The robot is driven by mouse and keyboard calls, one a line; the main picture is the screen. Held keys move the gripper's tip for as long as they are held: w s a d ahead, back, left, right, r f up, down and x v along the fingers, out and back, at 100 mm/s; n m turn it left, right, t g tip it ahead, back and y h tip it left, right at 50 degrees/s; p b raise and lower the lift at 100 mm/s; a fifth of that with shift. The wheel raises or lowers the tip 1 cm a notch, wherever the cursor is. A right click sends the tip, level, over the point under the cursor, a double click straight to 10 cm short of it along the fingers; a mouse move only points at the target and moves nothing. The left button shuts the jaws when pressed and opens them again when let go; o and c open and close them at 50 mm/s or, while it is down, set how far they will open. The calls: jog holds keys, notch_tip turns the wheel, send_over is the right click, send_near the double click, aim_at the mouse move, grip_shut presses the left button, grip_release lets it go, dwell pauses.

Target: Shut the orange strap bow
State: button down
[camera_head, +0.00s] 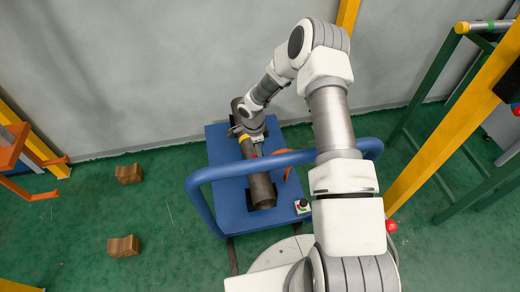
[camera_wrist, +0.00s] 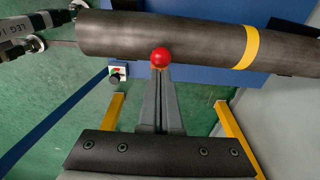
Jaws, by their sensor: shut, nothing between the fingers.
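A dark steel pipe (camera_head: 262,190) with a yellow band (camera_wrist: 247,47) lies across the blue cart top (camera_head: 221,150). A small part of the orange strap bow (camera_head: 288,172) shows at the pipe's right side in the head view. My gripper (camera_wrist: 158,72) is shut and empty, with its fingertips close to a red ball knob (camera_wrist: 161,57) in front of the pipe. I cannot tell whether they touch it. Whether the knob belongs to the bow is unclear; my fingers hide what lies behind it.
A blue rail (camera_head: 240,171) runs along the cart's near side. Yellow and green frames (camera_head: 440,120) stand at right. Brown blocks (camera_head: 124,246) lie on the open green floor at left.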

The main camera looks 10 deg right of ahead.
jog(key=shift+a+f+b, duration=0.75)
jog(key=shift+a+b, duration=0.25)
jog(key=shift+a, duration=0.45)
